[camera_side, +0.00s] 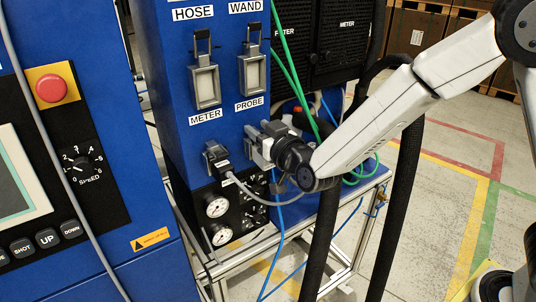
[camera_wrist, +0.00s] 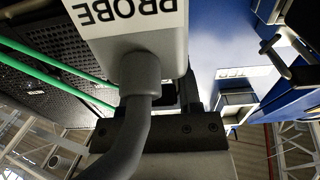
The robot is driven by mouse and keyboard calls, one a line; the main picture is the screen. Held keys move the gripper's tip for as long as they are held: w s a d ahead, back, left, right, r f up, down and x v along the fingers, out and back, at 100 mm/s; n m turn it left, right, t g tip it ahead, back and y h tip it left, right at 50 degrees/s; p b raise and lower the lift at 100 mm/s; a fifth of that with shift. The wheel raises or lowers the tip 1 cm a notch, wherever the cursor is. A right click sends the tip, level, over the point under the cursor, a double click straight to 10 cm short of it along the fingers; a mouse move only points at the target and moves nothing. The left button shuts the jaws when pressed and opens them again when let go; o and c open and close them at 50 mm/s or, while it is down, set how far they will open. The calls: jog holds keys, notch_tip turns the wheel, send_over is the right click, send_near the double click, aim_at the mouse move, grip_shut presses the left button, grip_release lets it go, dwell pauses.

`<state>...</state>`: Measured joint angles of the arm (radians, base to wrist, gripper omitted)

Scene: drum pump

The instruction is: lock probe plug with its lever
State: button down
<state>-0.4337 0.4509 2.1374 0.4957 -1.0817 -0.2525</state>
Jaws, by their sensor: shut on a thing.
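The probe plug (camera_wrist: 160,48), a grey block labelled PROBE upside down, fills the upper middle of the wrist view. Its thick grey cable (camera_wrist: 128,135) runs towards the camera, partly across my gripper. My gripper (camera_side: 263,142) is at the socket place under the PROBE label (camera_side: 249,103). It appears shut on the dark probe lever (camera_wrist: 167,88), just beyond the plug's edge in the wrist view. No upright lever shows above this socket, so the lever appears swung down. The fingers hide most of it, and the plug's seating is hidden in the side view.
The meter plug (camera_side: 220,164), with a grey cable, sits left of my gripper. Above are the hose socket (camera_side: 205,87) and wand socket (camera_side: 252,75), their levers upright. Gauges (camera_side: 217,207) lie below. Green hoses (camera_side: 287,62) and thick black hoses (camera_side: 398,200) hang close by on the right.

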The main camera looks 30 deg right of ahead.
jog(key=shift+f+t, duration=0.1)
jog(key=shift+t, duration=0.2)
jog(key=shift+s+f+t, duration=0.1)
jog(key=shift+s+t, duration=0.05)
jog(key=shift+t, duration=0.65)
jog(key=shift+c, duration=1.8)
grip_release()
jog(key=shift+s, duration=0.1)
jog(key=s+f, duration=0.1)
jog(key=s, duration=0.6)
jog(key=shift+s+f, duration=0.25)
jog(key=shift+f, duration=0.1)
